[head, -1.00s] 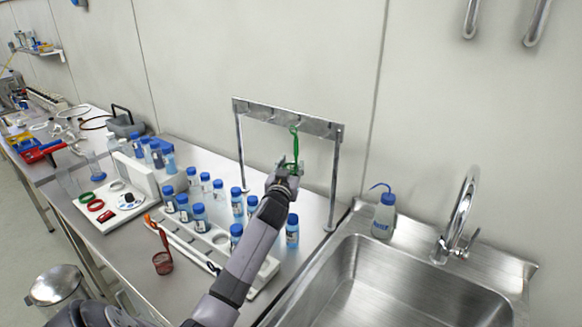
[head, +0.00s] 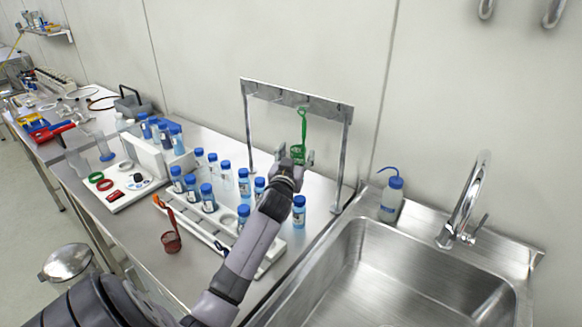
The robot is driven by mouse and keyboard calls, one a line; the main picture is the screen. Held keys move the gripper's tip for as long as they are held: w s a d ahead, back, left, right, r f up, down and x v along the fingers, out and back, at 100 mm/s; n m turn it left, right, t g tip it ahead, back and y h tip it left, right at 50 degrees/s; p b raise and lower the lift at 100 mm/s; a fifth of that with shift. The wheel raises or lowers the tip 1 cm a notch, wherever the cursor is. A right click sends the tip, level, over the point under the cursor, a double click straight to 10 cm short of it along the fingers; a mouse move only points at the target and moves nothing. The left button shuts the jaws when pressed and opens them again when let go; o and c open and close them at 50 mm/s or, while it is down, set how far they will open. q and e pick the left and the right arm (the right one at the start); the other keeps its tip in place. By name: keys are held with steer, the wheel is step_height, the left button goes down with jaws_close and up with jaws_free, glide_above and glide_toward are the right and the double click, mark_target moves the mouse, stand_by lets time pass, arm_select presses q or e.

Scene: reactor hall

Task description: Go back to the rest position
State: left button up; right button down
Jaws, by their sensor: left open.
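My left gripper (head: 296,158) is open in the head view, in front of the metal hanging rack (head: 298,98). A green long-handled tool (head: 302,128) hangs from the rack's bar. Its lower end is between or just behind the open fingers; I cannot tell whether they touch it. My left arm comes in from the lower left over the bench and hides part of the white bottle tray. My right gripper is not in view.
Several blue-capped bottles (head: 207,197) stand around a white tray (head: 270,262) under my arm. A red scoop (head: 171,241) leans at the bench's front. A sink (head: 400,268) with a tap (head: 465,205) and a wash bottle (head: 391,199) is at the right.

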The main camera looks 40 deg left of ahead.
arm_select(q)
steer(key=v, duration=0.8)
steer(key=shift+s, duration=0.15)
